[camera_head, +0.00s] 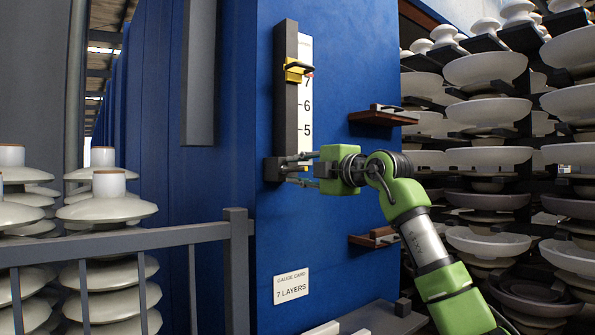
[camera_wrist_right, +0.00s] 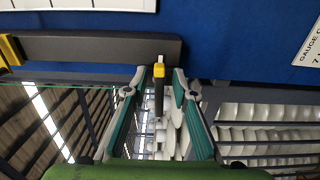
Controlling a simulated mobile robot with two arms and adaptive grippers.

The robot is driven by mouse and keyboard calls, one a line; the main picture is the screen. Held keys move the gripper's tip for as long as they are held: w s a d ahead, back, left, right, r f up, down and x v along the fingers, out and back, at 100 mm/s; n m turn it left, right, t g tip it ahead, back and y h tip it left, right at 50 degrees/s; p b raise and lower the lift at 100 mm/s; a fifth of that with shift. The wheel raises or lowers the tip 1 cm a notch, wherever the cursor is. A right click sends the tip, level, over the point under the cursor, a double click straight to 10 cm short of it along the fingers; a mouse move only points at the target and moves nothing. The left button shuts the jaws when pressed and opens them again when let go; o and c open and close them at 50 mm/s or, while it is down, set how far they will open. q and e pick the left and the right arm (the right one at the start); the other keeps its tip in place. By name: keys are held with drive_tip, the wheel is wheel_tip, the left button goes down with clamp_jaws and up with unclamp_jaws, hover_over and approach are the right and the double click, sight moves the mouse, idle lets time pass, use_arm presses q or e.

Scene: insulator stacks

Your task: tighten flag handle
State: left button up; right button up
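A dark upright gauge (camera_head: 284,95) on the blue wall carries a white scale with 7, 6 and 5 showing. A yellow slider (camera_head: 294,72) with a dark handle sits near the 7. It also shows at the left edge of the right wrist view (camera_wrist_right: 9,50). My right gripper (camera_head: 298,169) is at the gauge's lower end. In the right wrist view its fingers (camera_wrist_right: 159,75) stand apart on either side of a narrow dark and yellow piece (camera_wrist_right: 159,92), with gaps showing; this may be the flag handle. My left gripper is out of view.
A placard (camera_head: 291,286) reads "GAUGE CARD 7 LAYERS". Two small brown shelves (camera_head: 383,116) jut from the wall. Insulator stacks fill the right rack (camera_head: 490,157) and stand at left (camera_head: 108,210) behind a grey railing (camera_head: 120,245).

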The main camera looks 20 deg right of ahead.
drive_tip(key=shift+s, duration=0.1)
drive_tip(key=v, duration=1.2)
